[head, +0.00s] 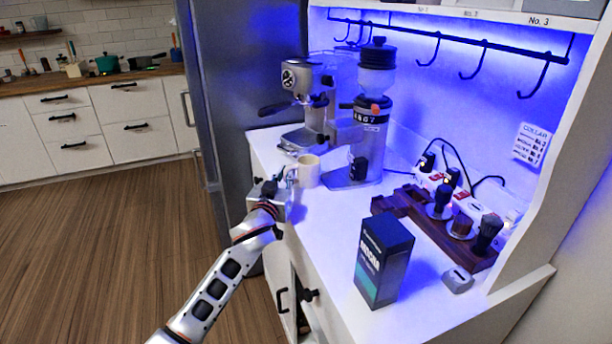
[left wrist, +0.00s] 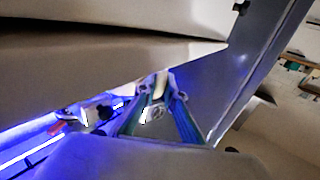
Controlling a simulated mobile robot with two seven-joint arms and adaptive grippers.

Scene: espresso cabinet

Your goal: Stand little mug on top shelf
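The little mug (head: 308,171) is cream-coloured and stands upright on the white counter, in front of the espresso machine and left of the grinder. My left gripper (head: 290,178) is at the mug's left side, very close to it. In the left wrist view, its fingers (left wrist: 162,97) point away from the camera with a small cream patch between their tips, perhaps part of the mug. Whether they grip it is unclear. The top shelf (head: 480,14) runs along the upper edge, above the hooks; only its front edge and the bottoms of things on it show. My right gripper is out of view.
The espresso machine (head: 305,95) and the grinder (head: 370,125) stand behind the mug. A dark box (head: 383,260), a wooden tool tray (head: 425,222) and a small grey block (head: 458,280) are nearer. Black hooks (head: 474,62) hang under the shelf. A fridge (head: 235,70) stands left.

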